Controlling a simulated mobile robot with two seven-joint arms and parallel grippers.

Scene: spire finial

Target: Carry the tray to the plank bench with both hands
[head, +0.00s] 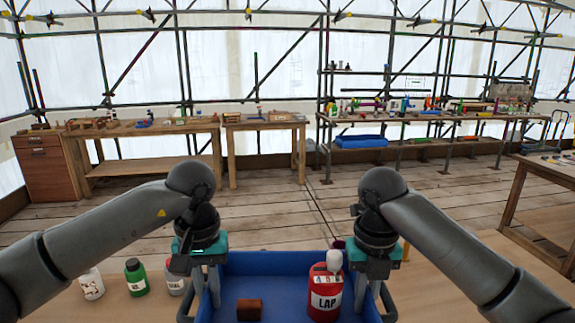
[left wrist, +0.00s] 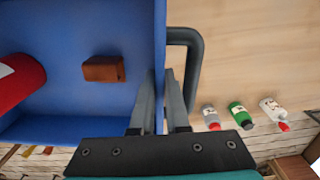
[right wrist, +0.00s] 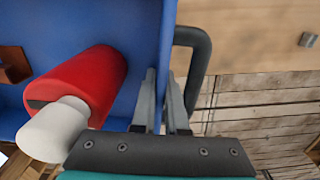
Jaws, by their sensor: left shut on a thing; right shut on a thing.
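The blue tray (head: 272,262) is at the bottom middle of the head view, its front edge cut off. It holds a red container marked LAP (head: 325,296) with a white top and a small brown block (head: 248,309). My left gripper (head: 202,290) is shut on the tray's left side, by a dark handle (left wrist: 192,70). My right gripper (head: 371,290) is shut on its right side, by the other handle (right wrist: 205,65). In both wrist views the fingers straddle the tray wall (left wrist: 160,50). I cannot tell whether the tray rests on the surface below.
White (head: 92,284), green (head: 136,277) and grey (head: 175,281) bottles stand on the near wooden tabletop (head: 440,290), left of the tray. Wooden benches (head: 150,160) (head: 265,125) and a long cluttered bench (head: 430,117) stand across an open plank floor (head: 270,210). Another table (head: 545,172) is at right.

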